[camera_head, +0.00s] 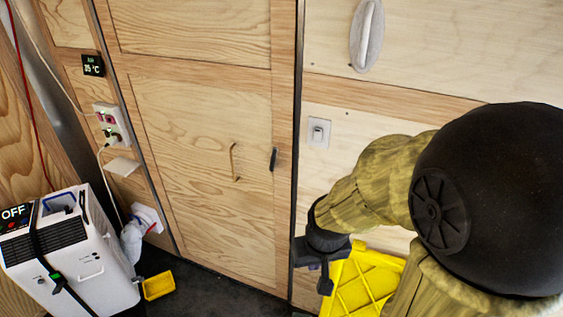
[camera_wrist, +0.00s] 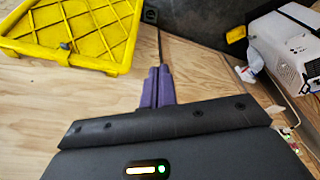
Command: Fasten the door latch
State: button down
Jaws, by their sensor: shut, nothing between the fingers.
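The wooden door (camera_head: 205,180) stands in the middle of the head view and looks flush with its frame. A small dark latch (camera_head: 273,160) sits upright near its right edge, beside a thin brass handle (camera_head: 234,162). My gripper (camera_head: 298,252) is low and to the right of the latch, close to the dark gap at the door's edge and apart from the latch. In the wrist view its purple fingers (camera_wrist: 158,72) are together and empty, over pale wood. I cannot make out the latch in the wrist view.
A yellow crate (camera_head: 362,280) lies below my arm at the right; it also shows in the wrist view (camera_wrist: 110,42). A white machine (camera_head: 75,255) and a small yellow tray (camera_head: 158,285) stand at the lower left. A switch (camera_head: 319,133) is on the right wall panel.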

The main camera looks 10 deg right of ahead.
jog(key=w+d+m+t+y+b, duration=0.1)
jog(key=w+d+m+t+b, duration=0.1)
jog(key=w+m+t, duration=0.3)
jog(key=w+d+f+m+t+y+b, duration=0.1)
jog(key=w+m+t+b, duration=0.3)
jog(key=w, duration=0.7)
jog(key=w+d+f+m+t+y+b, duration=0.1)
jog(key=w+d+m+t+b, duration=0.1)
jog(key=w+m+t+b, duration=0.2)
jog(key=w+m+t, duration=0.3)
jog(key=w+m, duration=0.1)
jog(key=w, duration=0.1)
jog(key=shift+d+f+y, duration=0.25)
jog(key=shift+d+y, duration=0.05)
jog(key=shift+y, duration=0.1)
jog(key=shift+w, duration=0.15)
